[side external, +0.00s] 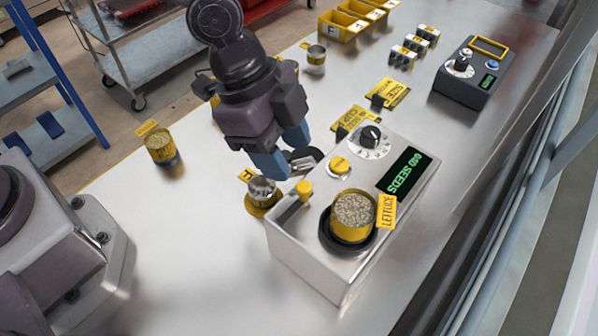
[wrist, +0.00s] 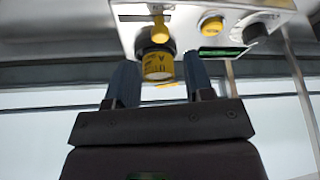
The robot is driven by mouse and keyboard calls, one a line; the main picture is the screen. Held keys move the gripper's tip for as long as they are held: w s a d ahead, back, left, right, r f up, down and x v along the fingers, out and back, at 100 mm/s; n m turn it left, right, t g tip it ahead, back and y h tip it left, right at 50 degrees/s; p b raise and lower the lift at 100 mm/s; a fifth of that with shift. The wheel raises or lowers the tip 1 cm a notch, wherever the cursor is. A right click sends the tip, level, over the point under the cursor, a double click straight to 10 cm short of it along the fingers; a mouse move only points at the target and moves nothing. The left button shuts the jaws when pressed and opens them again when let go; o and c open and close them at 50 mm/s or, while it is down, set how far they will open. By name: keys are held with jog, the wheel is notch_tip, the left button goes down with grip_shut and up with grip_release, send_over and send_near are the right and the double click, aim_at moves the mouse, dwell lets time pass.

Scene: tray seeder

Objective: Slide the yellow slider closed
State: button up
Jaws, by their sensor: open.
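The yellow slider (side external: 304,188) is a small knob on top of the silver seeder box (side external: 310,262). It sits at the dial-side end of a dark slot (side external: 291,211); the rest of the slot is bare. In the wrist view the slider (wrist: 158,26) shows beyond the fingertips, above the lettuce cup. My gripper (side external: 282,160) has blue fingers and hangs just behind the box's slider end, apart from the slider. In the wrist view its fingers (wrist: 160,66) are spread, with nothing held between them.
A seed-filled lettuce cup (side external: 351,229) stands on the box, near a yellow button (side external: 340,166), black dial (side external: 370,136) and display (side external: 404,170). A small metal cup (side external: 262,188) stands close to my fingers. Another seed cup (side external: 160,148) is at left.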

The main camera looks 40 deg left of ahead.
aim_at(303, 186)
jog(key=shift+x, duration=2.7)
